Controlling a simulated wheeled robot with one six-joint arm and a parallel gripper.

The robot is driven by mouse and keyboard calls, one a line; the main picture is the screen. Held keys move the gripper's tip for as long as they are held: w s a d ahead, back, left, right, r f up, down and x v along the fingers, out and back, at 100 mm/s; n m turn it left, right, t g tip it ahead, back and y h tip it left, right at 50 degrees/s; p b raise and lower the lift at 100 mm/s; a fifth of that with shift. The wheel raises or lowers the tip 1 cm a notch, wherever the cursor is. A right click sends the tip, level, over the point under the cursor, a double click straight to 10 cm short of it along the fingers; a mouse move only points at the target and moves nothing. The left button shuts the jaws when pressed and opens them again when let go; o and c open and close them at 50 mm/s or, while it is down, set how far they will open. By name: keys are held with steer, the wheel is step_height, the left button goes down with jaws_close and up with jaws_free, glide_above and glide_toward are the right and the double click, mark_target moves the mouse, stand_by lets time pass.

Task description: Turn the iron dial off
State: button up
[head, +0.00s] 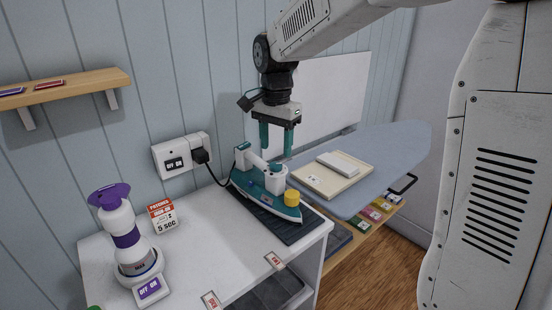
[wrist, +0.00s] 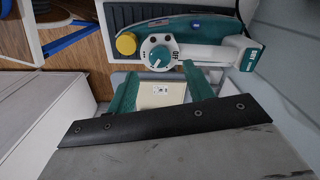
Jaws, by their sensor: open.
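The iron (head: 262,188) is teal and white and rests on a dark ribbed mat (head: 300,232) on the white counter. A yellow knob (head: 292,197) sits at its front. In the wrist view the iron's body (wrist: 185,27) lies across the top, with the round white dial and its teal pointer (wrist: 159,54) beside the yellow knob (wrist: 126,43). My gripper (head: 277,152) points down above the iron, with its teal fingers apart and nothing between them. In the wrist view the fingertips (wrist: 157,72) appear near the dial, on either side of it; contact is not visible.
A wall socket (head: 180,155) with a black plug and cord feeds the iron. A purple-topped device (head: 126,240) and a red-and-white sign (head: 162,215) stand left on the counter. A blue ironing board (head: 400,150) with a tray (head: 333,176) is at the right.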

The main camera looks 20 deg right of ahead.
mark_target(276, 164)
steer(key=shift+f, duration=2.35)
steer(key=c, duration=1)
